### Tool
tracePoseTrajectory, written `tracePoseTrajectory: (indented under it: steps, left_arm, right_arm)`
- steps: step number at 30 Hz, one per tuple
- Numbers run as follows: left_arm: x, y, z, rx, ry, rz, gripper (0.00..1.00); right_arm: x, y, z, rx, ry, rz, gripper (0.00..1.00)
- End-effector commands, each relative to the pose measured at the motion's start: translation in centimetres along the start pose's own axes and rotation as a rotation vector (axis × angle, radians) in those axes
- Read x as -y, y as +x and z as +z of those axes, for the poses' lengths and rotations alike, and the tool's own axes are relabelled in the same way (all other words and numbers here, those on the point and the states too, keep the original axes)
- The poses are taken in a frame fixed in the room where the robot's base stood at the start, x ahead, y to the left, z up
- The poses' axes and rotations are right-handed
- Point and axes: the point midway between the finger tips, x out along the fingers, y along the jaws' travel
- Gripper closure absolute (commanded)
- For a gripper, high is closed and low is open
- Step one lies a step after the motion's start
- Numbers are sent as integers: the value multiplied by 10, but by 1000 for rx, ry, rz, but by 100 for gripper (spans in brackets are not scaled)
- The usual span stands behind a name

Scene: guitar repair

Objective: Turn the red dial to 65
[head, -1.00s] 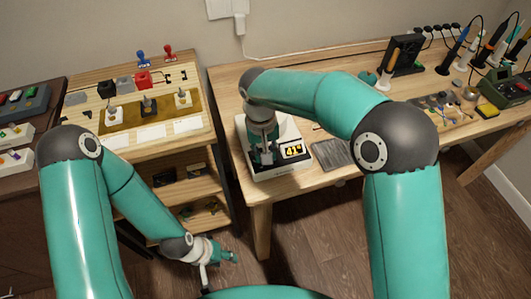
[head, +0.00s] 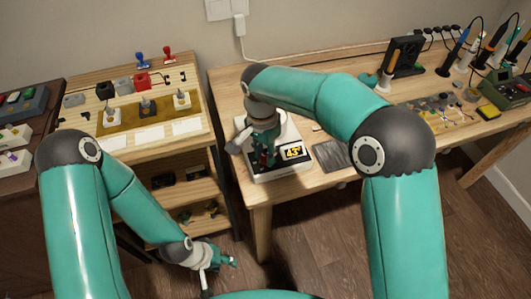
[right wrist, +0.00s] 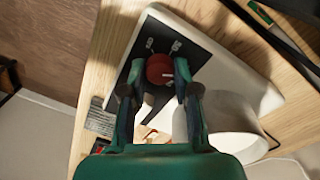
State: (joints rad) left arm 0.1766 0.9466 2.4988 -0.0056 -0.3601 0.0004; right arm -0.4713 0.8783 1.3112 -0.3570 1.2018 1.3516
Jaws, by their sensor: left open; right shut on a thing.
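The red dial (right wrist: 160,69) sits on a black panel of a white device (right wrist: 178,27) in the right wrist view. My right gripper (right wrist: 158,78) is shut on the dial, one finger on each side. In the head view the white device (head: 286,175) stands on the wooden workbench, with my right gripper (head: 265,162) over it hiding most of the dial. Its display (head: 293,152) shows yellow digits that look like 43. My left gripper (head: 220,272) is open and empty, low in front of the shelf unit.
A grey pad (head: 333,155) lies right of the device. A wooden stand (head: 190,152) with switches and stamps is to the left. Soldering tools and a green station (head: 505,92) are at the far right. Free floor lies in front of the bench.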

Motion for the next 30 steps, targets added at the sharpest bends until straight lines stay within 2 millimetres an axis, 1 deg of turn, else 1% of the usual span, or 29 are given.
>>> tracePoseTrajectory:
  steps: [1,7,22,23,24,27,30]
  left_arm:
    - [0,0,0,0,0,0,54]
    - [0,0,0,0,0,0,54]
    - [0,0,0,0,0,0,54]
    - [0,0,0,0,0,0,54]
    - [0,0,0,0,0,0,54]
    - [0,1,0,0,0,0,54]
    - [0,1,0,0,0,0,54]
  right_arm:
    - [2,-3,-2,-5,23,-10,100]
    - [2,-3,-3,-2,84,-11,100]
    - [2,-4,-3,-1,101,-13,100]
    - [2,-4,-3,-1,101,-13,65]
    - [2,-4,-2,-1,101,-13,58]
    - [2,-3,-2,1,100,-10,45]
    - [2,-2,-1,2,100,-7,45]
